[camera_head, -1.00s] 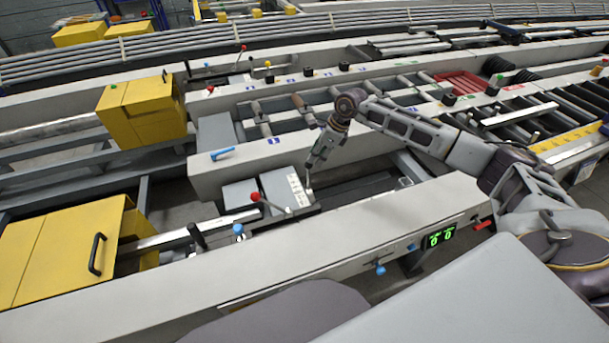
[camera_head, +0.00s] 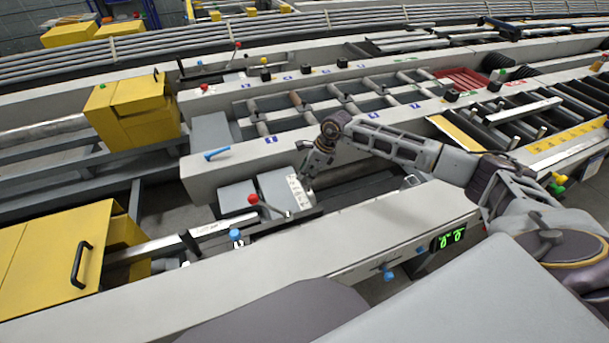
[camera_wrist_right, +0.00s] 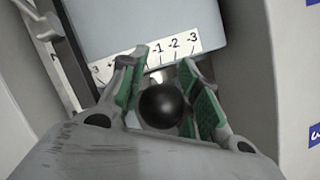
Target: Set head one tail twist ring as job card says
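My right gripper (camera_head: 305,184) reaches down at the white scale strip (camera_head: 297,190) on a grey block (camera_head: 272,188). In the right wrist view, the green-padded fingers of the right gripper (camera_wrist_right: 164,88) stand on either side of a black ball knob (camera_wrist_right: 162,106). A narrow gap shows on the knob's left; its right side lies close to the pad. The numbered scale (camera_wrist_right: 165,50) runs behind the fingertips; the -1, -2 and -3 marks are readable, others are partly hidden. I cannot see a pointer clearly. My left gripper is not in view. No readable job card shows.
A red-knobbed lever (camera_head: 253,199) stands left of the gripper, with a blue knob (camera_head: 235,235) nearby. A pale front rail (camera_head: 330,247) carries a green-lit display (camera_head: 451,238). Yellow housings (camera_head: 50,255) stand at left. Rollers (camera_head: 350,103) lie behind.

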